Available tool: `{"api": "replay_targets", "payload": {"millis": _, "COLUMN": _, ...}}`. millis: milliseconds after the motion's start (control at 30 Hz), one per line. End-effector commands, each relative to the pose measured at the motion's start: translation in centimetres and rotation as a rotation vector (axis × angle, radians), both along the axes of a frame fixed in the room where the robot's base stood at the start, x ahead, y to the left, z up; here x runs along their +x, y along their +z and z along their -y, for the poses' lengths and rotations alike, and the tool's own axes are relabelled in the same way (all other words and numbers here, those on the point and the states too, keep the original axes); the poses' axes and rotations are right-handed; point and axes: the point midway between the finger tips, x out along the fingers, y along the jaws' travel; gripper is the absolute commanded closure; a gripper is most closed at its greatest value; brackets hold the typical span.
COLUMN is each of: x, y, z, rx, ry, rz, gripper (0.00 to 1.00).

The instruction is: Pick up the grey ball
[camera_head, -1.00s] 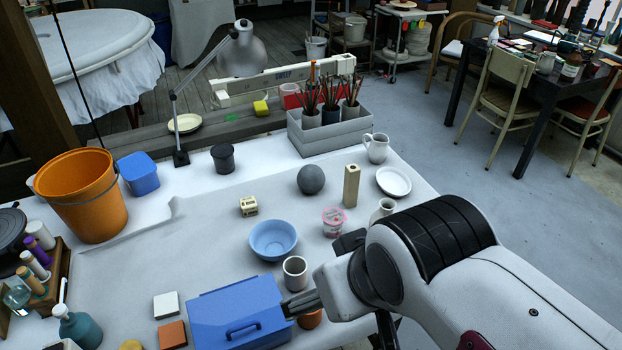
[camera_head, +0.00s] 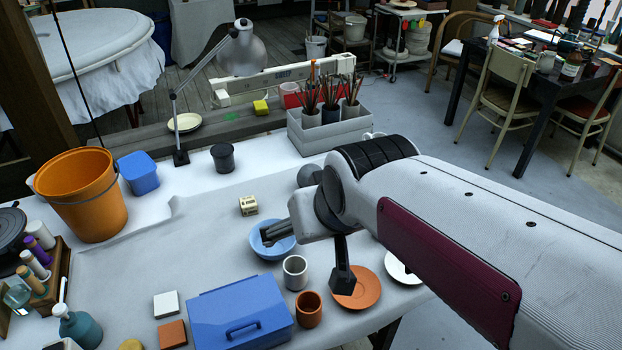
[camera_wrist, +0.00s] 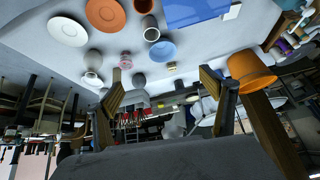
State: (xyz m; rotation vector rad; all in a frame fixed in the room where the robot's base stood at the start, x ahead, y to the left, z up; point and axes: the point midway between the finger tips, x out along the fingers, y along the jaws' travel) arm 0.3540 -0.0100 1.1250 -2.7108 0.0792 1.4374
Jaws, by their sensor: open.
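The grey ball (camera_head: 307,176) is on the table behind my arm in the head view, and my arm hides part of it. In the wrist view, which is upside down, the grey ball (camera_wrist: 139,80) shows small between the fingers, beyond the blue bowl (camera_wrist: 162,51). My gripper (camera_head: 269,234) is in front of the ball and to its left in the head view, its fingertips over the blue bowl (camera_head: 284,247). In the wrist view my gripper (camera_wrist: 163,88) has its fingers wide apart, with nothing between them.
A cream cube (camera_head: 248,205) stands left of the ball. A grey cup (camera_head: 295,272), a terracotta cup (camera_head: 309,309), a terracotta saucer (camera_head: 367,291) and a blue box (camera_head: 238,312) are nearer. The table's left middle is clear.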

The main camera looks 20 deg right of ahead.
Motion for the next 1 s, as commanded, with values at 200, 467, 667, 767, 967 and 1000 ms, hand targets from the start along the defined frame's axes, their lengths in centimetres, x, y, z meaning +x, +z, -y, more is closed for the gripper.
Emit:
{"api": "replay_targets", "payload": {"millis": 200, "x": 4.8, "y": -0.4, "z": 0.8, "rx": 0.013, "ry": -0.036, "rz": 0.04, "gripper": 0.17}}
{"api": "replay_targets", "payload": {"millis": 467, "x": 10.3, "y": -1.2, "z": 2.0, "rx": 0.028, "ry": -0.079, "rz": 0.092, "gripper": 0.17}}
{"api": "replay_targets", "payload": {"millis": 667, "x": 14.4, "y": -2.3, "z": 3.1, "rx": 0.04, "ry": -0.114, "rz": 0.134, "gripper": 0.17}}
{"api": "replay_targets", "payload": {"millis": 767, "x": 16.3, "y": -3.0, "z": 3.7, "rx": 0.045, "ry": -0.132, "rz": 0.154, "gripper": 0.17}}
{"api": "replay_targets", "payload": {"millis": 967, "x": 20.1, "y": -4.6, "z": 5.0, "rx": 0.053, "ry": -0.164, "rz": 0.196, "gripper": 0.17}}
{"api": "replay_targets", "payload": {"millis": 1000, "x": 20.9, "y": -5.0, "z": 5.3, "rx": 0.055, "ry": -0.172, "rz": 0.204, "gripper": 0.17}}
